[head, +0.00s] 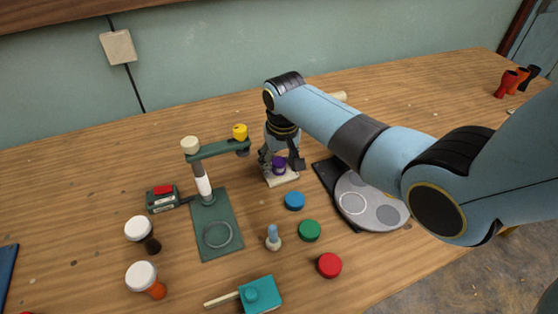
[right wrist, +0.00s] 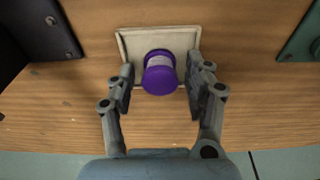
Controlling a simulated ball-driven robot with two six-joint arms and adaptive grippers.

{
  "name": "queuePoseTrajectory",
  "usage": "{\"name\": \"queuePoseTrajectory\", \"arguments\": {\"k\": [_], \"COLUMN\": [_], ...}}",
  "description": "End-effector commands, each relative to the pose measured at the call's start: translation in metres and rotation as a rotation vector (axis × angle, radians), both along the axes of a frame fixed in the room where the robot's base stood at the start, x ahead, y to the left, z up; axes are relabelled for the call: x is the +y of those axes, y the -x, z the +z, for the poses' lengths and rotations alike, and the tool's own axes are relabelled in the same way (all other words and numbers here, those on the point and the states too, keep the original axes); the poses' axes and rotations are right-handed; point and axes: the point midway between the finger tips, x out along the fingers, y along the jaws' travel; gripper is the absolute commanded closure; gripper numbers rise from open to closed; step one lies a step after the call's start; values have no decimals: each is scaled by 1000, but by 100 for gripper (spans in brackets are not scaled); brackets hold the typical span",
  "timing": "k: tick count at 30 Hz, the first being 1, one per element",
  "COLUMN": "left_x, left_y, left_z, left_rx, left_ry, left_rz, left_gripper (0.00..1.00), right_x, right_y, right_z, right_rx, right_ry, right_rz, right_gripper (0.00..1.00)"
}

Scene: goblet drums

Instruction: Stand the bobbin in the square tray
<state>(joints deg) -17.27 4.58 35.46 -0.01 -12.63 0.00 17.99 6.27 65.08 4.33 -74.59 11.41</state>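The purple bobbin (head: 279,166) has a pale band around its middle. It looks upright inside the small cream square tray (head: 284,180), in the head view near the middle of the table. In the right wrist view the bobbin (right wrist: 160,78) is seen from above, with the tray's rim (right wrist: 124,47) around it. My right gripper (head: 281,163) points down over the tray. In the right wrist view its fingers (right wrist: 162,85) are apart on both sides of the bobbin, with gaps visible between. The bobbin's base is partly hidden. My left gripper is not in view.
A green stand (head: 217,228) with an arm and yellow knob (head: 240,132) is close left of the tray. A black board with a grey disc (head: 378,212) lies to the right, under my right arm. Blue (head: 294,201), green (head: 310,230) and red (head: 330,265) discs lie in front.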

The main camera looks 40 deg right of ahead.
Motion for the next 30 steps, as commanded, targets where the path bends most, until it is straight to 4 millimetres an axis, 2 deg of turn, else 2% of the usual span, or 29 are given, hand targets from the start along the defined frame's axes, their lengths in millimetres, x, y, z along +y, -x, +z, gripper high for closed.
{"name": "queuePoseTrajectory", "arguments": {"k": [8, 11, 21, 25, 30], "left_x": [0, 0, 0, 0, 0], "left_y": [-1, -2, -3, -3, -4], "left_z": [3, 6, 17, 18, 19], "left_rx": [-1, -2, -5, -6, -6], "left_ry": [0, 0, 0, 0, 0], "left_rz": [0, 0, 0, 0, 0], "left_gripper": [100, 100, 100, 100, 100], "right_x": [0, 0, 3, 3, 4], "right_y": [0, 2, 13, 15, 17], "right_z": [6, 21, 95, 112, 121], "right_rx": [-2, -3, -4, -2, 0], "right_ry": [0, 1, 2, 0, 0], "right_rz": [0, 0, 0, 0, 0], "right_gripper": [48, 48, 48, 48, 48]}}
